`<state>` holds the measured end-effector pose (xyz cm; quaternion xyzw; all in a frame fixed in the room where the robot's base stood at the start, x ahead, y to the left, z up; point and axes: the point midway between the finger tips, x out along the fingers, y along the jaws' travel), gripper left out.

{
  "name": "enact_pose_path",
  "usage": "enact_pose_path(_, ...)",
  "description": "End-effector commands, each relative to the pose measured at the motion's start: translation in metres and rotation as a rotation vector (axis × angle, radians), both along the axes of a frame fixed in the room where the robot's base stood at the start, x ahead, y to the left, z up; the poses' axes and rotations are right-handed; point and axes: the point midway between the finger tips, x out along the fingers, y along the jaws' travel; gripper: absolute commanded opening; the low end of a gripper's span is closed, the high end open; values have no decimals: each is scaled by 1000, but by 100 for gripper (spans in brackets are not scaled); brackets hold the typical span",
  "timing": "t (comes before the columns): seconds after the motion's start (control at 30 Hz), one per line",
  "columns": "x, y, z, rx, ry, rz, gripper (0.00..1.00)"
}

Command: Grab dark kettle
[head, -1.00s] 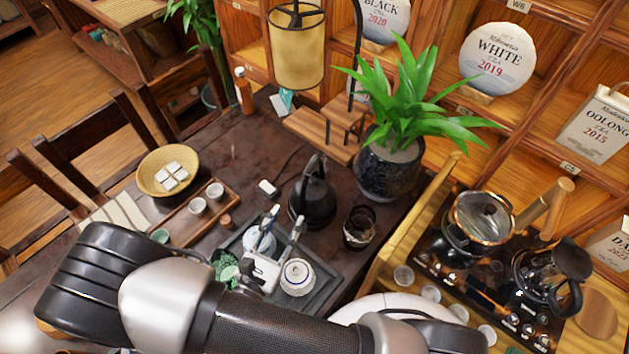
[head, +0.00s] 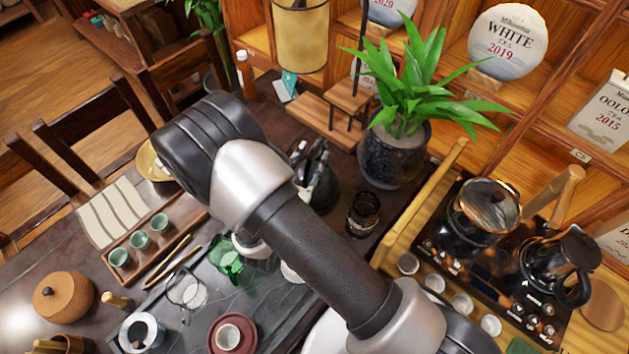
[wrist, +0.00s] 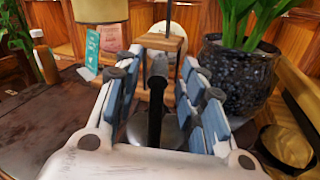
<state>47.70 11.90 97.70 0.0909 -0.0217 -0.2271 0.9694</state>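The dark kettle (head: 326,192) stands on the table in the head view, partly hidden behind my arm and fingers. My gripper (head: 311,160) is at the kettle's upper part. In the wrist view my gripper (wrist: 160,85) is open, with one blue-padded finger on each side. The kettle's black upright handle (wrist: 156,98) stands between the fingers, with gaps visible on both sides. The kettle's body shows only in part below and behind it.
A potted plant (head: 392,150) stands close to the right of the kettle, and a small dark glass vessel (head: 362,216) is near it. A wooden stand (head: 322,122) is behind. A tea tray (head: 268,318) lies in front, partly under my arm.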

Motion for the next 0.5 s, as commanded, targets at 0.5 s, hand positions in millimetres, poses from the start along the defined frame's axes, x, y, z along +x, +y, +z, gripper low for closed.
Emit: enact_pose_path(0.5,24,-11,-1,0,0,0,34)
